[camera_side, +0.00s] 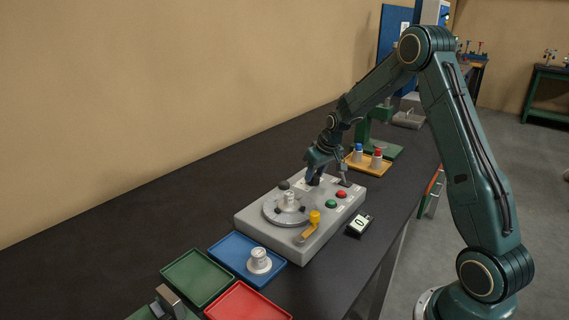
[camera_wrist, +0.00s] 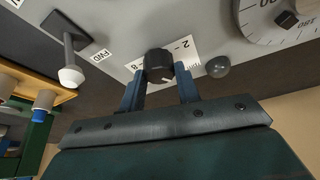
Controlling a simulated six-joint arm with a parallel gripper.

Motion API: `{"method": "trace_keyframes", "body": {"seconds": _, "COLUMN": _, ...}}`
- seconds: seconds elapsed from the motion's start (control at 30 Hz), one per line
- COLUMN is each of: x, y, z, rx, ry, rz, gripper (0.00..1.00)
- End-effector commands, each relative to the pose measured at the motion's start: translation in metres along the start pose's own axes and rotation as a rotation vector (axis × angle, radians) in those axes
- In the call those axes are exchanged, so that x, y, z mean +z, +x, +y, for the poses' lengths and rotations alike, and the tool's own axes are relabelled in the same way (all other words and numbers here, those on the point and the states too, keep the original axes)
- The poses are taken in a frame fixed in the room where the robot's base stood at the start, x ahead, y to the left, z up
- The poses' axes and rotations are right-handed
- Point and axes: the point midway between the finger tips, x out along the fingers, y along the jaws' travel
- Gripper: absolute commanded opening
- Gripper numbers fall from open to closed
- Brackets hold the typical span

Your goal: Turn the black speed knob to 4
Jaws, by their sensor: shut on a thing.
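The black speed knob (camera_wrist: 159,64) stands on the grey machine (camera_side: 245,222), on a white scale plate (camera_wrist: 190,62) of which a 2 and an 8 can be read. A white pointer line shows on the knob's lower edge in the wrist view; the number it points at is unclear. My gripper (camera_wrist: 160,78) is shut on the knob, one blue finger on each side. In the side view my gripper (camera_side: 314,174) reaches down to the far end of the machine and mostly hides the knob.
The machine also carries a graduated turntable (camera_side: 271,214), green (camera_side: 331,204) and red (camera_side: 341,194) buttons and a yellow handle (camera_side: 314,218). A small counter (camera_side: 360,224) sits alongside.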

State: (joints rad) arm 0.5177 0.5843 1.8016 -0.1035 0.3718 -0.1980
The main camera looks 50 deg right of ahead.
Motion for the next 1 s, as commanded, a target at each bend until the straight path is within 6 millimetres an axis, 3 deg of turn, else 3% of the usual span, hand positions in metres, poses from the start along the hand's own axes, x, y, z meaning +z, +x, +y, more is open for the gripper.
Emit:
{"method": "trace_keyframes", "body": {"seconds": 0.07, "x": 0.001, "y": 0.0, "z": 0.0, "rx": 0.0, "ry": 0.0, "rz": -0.002, "gripper": 0.1}}
{"method": "trace_keyframes", "body": {"seconds": 0.1, "x": 0.001, "y": 0.0, "z": 0.0, "rx": 0.0, "ry": 0.0, "rz": -0.002, "gripper": 0.34}}
{"method": "trace_keyframes", "body": {"seconds": 0.2, "x": 0.001, "y": 0.0, "z": 0.0, "rx": 0.0, "ry": 0.0, "rz": -0.002, "gripper": 0.54}}
{"method": "trace_keyframes", "body": {"seconds": 0.67, "x": 0.0, "y": -0.004, "z": 0.0, "rx": 0.0, "ry": -0.001, "rz": 0.0, "gripper": 0.54}}
{"method": "trace_keyframes", "body": {"seconds": 1.0, "x": -0.001, "y": -0.035, "z": 0.0, "rx": 0.0, "ry": -0.001, "rz": 0.002, "gripper": 0.54}}
